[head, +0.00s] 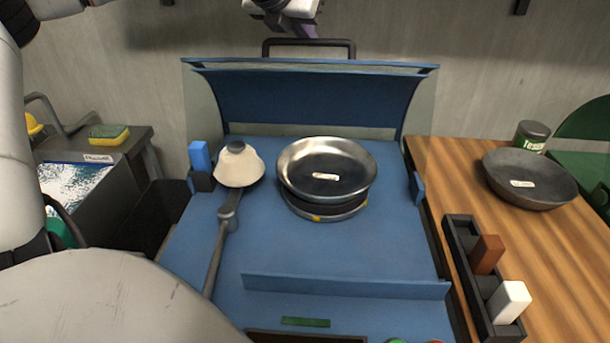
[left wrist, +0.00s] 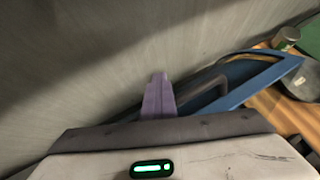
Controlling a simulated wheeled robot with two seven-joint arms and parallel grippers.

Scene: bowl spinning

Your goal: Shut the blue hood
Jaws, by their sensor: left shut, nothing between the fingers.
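The blue hood (head: 310,100) stands raised at the back of the blue machine, with clear side panels. Its dark bar handle (head: 308,42) runs along the top edge. The hood (left wrist: 255,82) and the handle (left wrist: 205,92) also show in the left wrist view, right of the fingers. My left gripper (head: 298,30) is at the top edge of the head view, just above the handle. Its purple fingers (left wrist: 159,92) are shut with nothing between them. Whether they touch the handle cannot be told. My right gripper is not in view.
A metal bowl (head: 325,170) sits on a round base on the blue deck (head: 350,245), beside a white cone-shaped piece (head: 239,165) on an arm. A wooden table (head: 550,235) at right holds a dark bowl (head: 530,178) and a block rack (head: 470,265). A sink (head: 80,190) is at left.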

